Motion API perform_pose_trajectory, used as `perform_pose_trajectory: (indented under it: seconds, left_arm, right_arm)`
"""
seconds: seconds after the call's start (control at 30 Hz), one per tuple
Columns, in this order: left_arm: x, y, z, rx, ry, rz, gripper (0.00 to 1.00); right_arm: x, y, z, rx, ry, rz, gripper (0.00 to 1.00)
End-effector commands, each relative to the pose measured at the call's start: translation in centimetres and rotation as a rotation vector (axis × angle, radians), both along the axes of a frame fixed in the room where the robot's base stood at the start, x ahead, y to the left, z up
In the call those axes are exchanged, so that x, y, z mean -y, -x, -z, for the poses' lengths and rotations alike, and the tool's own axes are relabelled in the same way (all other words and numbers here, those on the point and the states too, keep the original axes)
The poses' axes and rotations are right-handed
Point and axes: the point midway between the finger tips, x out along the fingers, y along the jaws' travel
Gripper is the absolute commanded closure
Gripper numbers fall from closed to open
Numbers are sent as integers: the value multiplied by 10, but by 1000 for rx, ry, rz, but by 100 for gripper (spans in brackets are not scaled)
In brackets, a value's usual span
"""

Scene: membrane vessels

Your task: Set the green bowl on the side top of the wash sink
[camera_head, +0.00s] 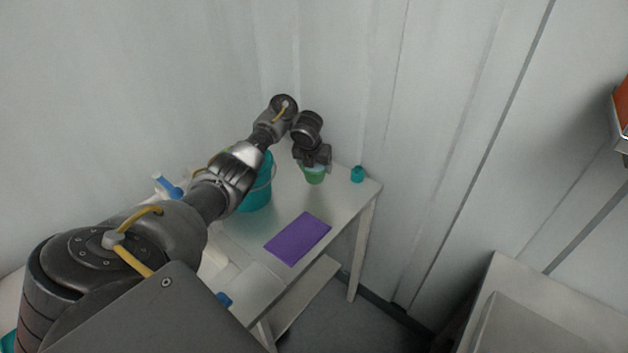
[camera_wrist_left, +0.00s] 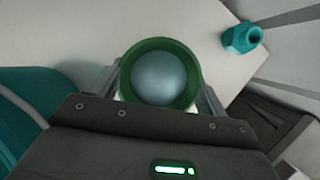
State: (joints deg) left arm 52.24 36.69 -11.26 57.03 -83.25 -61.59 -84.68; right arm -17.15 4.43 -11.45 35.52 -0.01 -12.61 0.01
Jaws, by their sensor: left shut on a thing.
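The green bowl (camera_head: 314,176) is at the far end of the white table, under my left gripper (camera_head: 315,166). In the left wrist view the green bowl (camera_wrist_left: 161,50) shows from above, with a pale grey-blue round inside. My left gripper is shut on the bowl, its fingers on either side. I cannot tell whether the bowl touches the table top. The wash sink is not clearly visible. My right gripper is not in view.
A teal bucket (camera_head: 258,190) stands left of the bowl, partly behind my left arm. A small teal nut-shaped piece (camera_head: 357,174) is right of the bowl. A purple mat (camera_head: 297,238) lies on the white table (camera_head: 247,290). A pale counter (camera_head: 545,310) is at lower right.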

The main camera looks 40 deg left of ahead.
Motion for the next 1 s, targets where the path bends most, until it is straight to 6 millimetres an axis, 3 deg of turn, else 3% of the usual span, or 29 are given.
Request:
perform_pose_trajectory:
  seconds: [0.1, 0.23, 0.3, 0.43, 0.87, 0.9, 1.0]
  left_arm:
    - [0, -1, 0, 1, 1, -1, 59]
    - [-4, -5, 14, 1, 2, -1, 59]
    - [-3, -3, 20, -4, 4, -1, 59]
    - [-3, -4, 33, -1, 2, -1, 59]
    - [-4, -4, 40, 0, 0, 0, 59]
    - [-3, -4, 39, 0, 0, 0, 19]
    - [-3, -4, 39, -1, 1, 0, 6]
  right_arm:
    - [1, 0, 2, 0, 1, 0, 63]
    - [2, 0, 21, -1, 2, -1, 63]
    - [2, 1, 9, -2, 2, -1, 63]
    - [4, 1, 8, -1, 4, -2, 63]
    - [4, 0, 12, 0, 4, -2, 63]
    - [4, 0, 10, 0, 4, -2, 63]
    - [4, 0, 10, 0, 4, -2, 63]
